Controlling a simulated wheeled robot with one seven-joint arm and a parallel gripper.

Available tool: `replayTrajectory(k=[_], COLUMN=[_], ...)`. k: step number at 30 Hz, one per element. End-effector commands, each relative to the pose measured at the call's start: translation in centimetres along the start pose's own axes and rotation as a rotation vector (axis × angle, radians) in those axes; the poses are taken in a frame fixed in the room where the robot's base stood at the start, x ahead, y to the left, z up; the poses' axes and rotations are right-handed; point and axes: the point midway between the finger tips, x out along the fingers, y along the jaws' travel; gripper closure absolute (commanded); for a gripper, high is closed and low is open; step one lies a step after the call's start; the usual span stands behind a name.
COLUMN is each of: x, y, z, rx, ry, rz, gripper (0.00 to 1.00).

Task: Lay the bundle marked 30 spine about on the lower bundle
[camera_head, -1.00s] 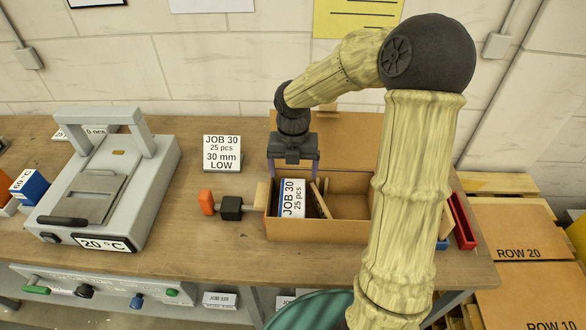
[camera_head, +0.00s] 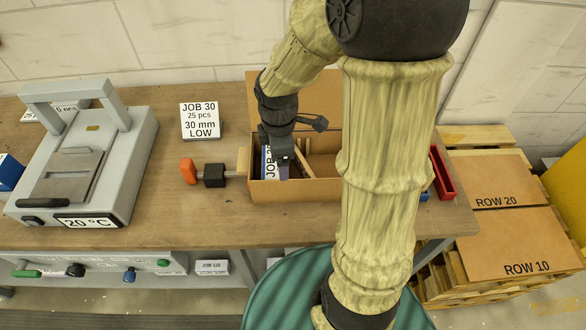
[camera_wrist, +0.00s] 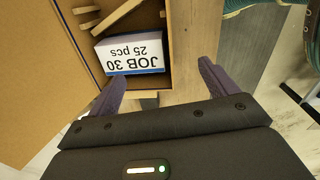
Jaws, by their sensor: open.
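The bundle marked JOB 30, 25 pcs (camera_wrist: 130,52) is in one compartment of the cardboard box (camera_head: 320,190). It is white with a blue strip along an edge. In the head view the bundle (camera_head: 267,162) is mostly hidden behind my gripper (camera_head: 283,170). My gripper is over the box's left part, turned. In the wrist view its two purple fingers (camera_wrist: 162,80) are open and empty, with the bundle beyond them, between their lines. I cannot make out a separate lower bundle.
A wooden divider (camera_head: 303,160) stands in the box right of the bundle. An orange-and-black clamp (camera_head: 200,174) sits left of the box. Farther left is a grey press (camera_head: 90,150) reading 20 °C. A JOB 30 sign (camera_head: 200,120) stands behind. Bare table lies between press and clamp.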

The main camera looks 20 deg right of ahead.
Motion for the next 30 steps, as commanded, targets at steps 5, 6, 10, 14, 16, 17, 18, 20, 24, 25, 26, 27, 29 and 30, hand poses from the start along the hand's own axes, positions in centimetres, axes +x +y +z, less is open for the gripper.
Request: replayTrajectory(k=[5,6,10,14,16,17,18,20,24,25,26,27,29,30], x=[-0.6,-0.7,-1.1,-1.4,-1.5,-1.5,-1.6,-1.6,-1.6,-1.6,-1.6,-1.6,-1.6,-1.6], y=[-2.0,-2.5,-3.9,-5.2,-5.7,-5.8,-6.0,-6.1,-6.1,-6.1,-6.1,-6.1,-6.1,-6.1], z=[0.6,0.7,1.2,1.6,1.8,1.9,2.0,2.0,2.0,2.0,2.0,2.0,2.0,2.0], rx=[0.410,0.506,0.817,1.110,1.231,1.271,1.313,1.349,1.364,1.363,1.363,1.362,1.361,1.361], ry=[0.020,0.028,0.063,0.106,0.126,0.133,0.140,0.145,0.148,0.147,0.147,0.147,0.147,0.147], rz=[0.038,0.046,0.067,0.078,0.080,0.080,0.080,0.079,0.079,0.079,0.079,0.079,0.079,0.079], gripper=[0.15,0.15,0.15,0.15,0.15,0.15,0.15,0.15,0.15,0.15,0.15,0.15,0.15,0.15])
